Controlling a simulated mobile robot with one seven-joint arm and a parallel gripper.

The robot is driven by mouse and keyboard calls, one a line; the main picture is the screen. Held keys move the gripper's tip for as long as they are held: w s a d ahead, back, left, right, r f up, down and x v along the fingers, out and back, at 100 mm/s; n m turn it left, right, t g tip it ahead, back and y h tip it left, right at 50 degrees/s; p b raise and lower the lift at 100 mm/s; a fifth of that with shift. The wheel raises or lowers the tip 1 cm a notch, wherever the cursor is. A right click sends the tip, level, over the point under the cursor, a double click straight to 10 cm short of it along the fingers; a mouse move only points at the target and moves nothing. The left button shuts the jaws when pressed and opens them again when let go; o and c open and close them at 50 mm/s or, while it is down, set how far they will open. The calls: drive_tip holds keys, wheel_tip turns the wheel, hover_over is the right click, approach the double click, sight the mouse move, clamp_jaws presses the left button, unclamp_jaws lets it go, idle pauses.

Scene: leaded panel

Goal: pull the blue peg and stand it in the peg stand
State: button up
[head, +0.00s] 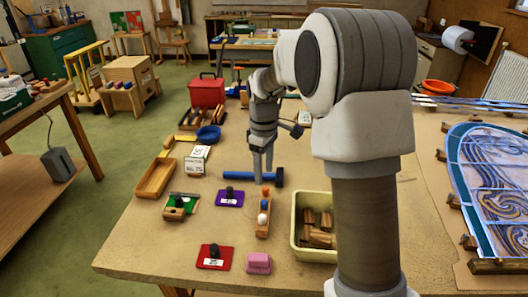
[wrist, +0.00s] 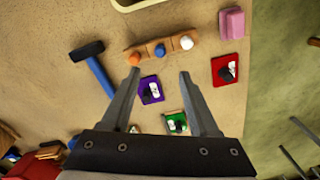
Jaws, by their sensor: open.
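A blue round-topped peg (wrist: 160,50) sits in the middle of a wooden block (wrist: 145,55), between an orange peg (wrist: 135,59) and a white one (wrist: 187,43). The block also shows in the head view (head: 262,228), in front of my gripper. My gripper (wrist: 160,74) is open and empty; its fingertips lie either side of the blue peg's line in the wrist view, apart from it. In the head view my gripper (head: 263,178) points down beside a blue-handled hammer (head: 238,175). I cannot tell a separate peg stand.
Purple (head: 230,198), red (head: 214,257) and green (wrist: 175,122) cards with dark knobs lie nearby. A pink block (head: 258,263) and a cream bin of wood pieces (head: 297,237) stand at the front. A wooden tray (head: 155,178) is left; a leaded panel (head: 490,185) is right.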

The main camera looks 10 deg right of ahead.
wheel_tip(320, 180, up, 6)
idle(0.5)
